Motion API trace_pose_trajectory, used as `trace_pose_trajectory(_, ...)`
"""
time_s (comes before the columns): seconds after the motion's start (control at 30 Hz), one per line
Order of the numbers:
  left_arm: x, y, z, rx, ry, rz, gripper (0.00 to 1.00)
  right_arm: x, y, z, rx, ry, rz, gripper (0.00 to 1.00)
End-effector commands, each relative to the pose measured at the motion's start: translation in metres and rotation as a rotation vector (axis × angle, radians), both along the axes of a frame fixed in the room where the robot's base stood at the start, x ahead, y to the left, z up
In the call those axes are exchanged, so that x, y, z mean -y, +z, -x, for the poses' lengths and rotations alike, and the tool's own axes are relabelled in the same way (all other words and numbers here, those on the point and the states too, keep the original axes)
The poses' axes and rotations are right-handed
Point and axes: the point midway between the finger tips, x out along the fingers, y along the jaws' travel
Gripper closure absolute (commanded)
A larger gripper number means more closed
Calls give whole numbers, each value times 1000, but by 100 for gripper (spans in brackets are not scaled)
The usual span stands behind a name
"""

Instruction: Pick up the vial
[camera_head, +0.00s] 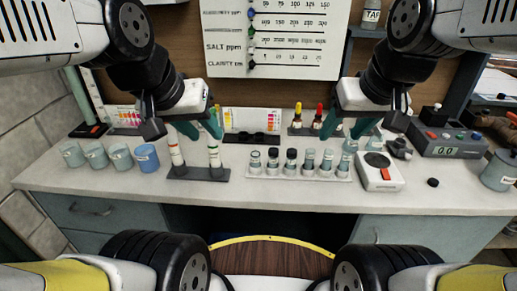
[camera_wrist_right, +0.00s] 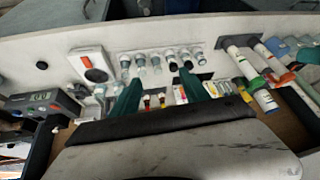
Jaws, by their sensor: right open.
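Several small glass vials stand in a row in a white rack (camera_head: 300,177) on the counter. Some, like the dark-capped vial (camera_head: 273,160), have black tops; others look uncapped or clear, like the vial at the right end (camera_head: 346,164). The row also shows in the right wrist view, including a clear vial (camera_wrist_right: 140,63). My right gripper (camera_head: 347,130) is open and empty, its teal fingers apart behind and above the right end of the row. In the wrist view its fingertips (camera_wrist_right: 158,82) are apart from the vials. My left gripper (camera_head: 199,128) is open near two banded tubes.
The two banded tubes stand in a dark stand (camera_head: 200,175) left of the vials. Several cups, including a blue cup (camera_head: 147,158), stand further left. A white device (camera_head: 380,173) with a red switch and a grey meter (camera_head: 447,138) stand right. Dropper bottles (camera_head: 318,117) stand behind.

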Motion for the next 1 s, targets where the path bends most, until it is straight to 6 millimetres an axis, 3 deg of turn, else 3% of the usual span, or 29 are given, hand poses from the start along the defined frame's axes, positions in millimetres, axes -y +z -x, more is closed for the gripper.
trace_pose_trajectory(0.27,0,0,0,0,0,0,64,-49,-23,-74,-160,375,258,46)
trace_pose_trajectory(0.6,0,0,0,0,0,0,64,-138,-89,-146,-297,869,398,46)
trace_pose_trajectory(0.8,0,0,0,0,0,0,64,-177,-122,-165,-330,1053,405,46)
trace_pose_trajectory(1.0,0,0,0,0,0,0,64,-188,-138,-169,-339,1106,403,46)
